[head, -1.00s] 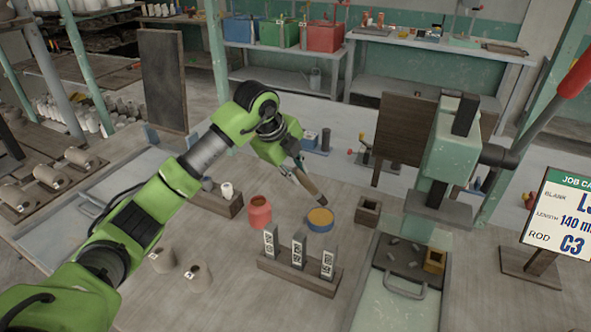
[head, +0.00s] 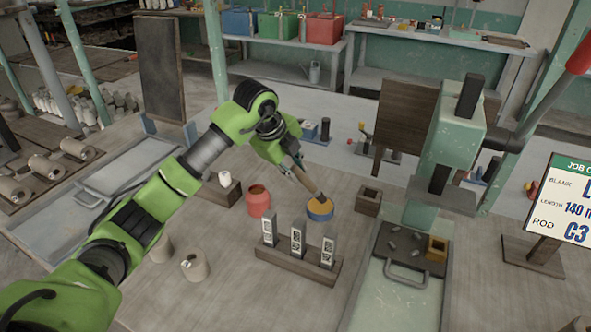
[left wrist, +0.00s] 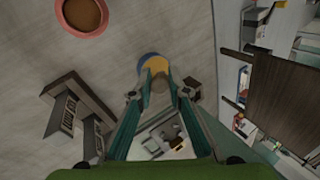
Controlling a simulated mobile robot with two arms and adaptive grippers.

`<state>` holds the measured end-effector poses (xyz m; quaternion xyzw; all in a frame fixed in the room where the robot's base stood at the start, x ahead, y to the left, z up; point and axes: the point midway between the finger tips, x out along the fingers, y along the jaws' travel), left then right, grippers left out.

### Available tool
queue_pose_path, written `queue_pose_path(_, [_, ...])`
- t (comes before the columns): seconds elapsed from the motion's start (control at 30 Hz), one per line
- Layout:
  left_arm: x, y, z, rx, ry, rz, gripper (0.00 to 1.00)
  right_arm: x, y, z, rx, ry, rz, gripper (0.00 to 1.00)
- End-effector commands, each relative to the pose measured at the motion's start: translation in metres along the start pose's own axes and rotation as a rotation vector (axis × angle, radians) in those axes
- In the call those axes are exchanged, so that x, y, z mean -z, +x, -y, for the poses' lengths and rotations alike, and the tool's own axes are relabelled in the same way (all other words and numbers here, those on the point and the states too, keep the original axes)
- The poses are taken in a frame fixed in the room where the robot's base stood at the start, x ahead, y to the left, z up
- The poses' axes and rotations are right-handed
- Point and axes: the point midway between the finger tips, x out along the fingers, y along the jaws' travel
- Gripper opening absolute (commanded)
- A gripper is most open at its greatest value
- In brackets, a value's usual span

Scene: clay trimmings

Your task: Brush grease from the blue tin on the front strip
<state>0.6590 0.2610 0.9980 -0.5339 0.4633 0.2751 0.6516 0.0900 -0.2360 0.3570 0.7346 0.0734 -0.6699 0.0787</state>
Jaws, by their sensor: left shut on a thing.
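My left gripper (head: 297,165) is shut on a brush with a brown handle (head: 308,184), held tilted. The brush's lower end is at the blue tin (head: 319,217), over its yellow grease; I cannot tell how deep it is. The tin also shows in the left wrist view (left wrist: 146,60), just beyond the gripper fingers (left wrist: 157,75). A dark wooden rack (head: 290,261) in front of the tin holds three pale upright strips with printed codes, the middle one (head: 297,242) among them. I cannot tell which is the front strip. My right gripper is not in view.
A red jar (head: 258,202) stands left of the tin and a small wooden box (head: 368,200) right of it. A green press (head: 452,145) with a red-handled lever stands at right, beside a job card (head: 565,200). Clay cylinders (head: 195,265) stand at the front left.

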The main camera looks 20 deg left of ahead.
Motion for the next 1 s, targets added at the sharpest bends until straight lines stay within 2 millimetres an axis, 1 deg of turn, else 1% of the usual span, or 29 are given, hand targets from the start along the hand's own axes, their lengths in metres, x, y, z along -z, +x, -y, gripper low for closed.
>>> queue_pose_path(0.33, [0.0, 0.003, -0.001, 0.0, 0.0, 0.0, 0.0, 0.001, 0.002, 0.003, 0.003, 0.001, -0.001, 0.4])
queue_pose_path(1.0, [0.0, 0.01, -0.005, 0.0, 0.0, 0.0, 0.0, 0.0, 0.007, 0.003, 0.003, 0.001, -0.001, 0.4])
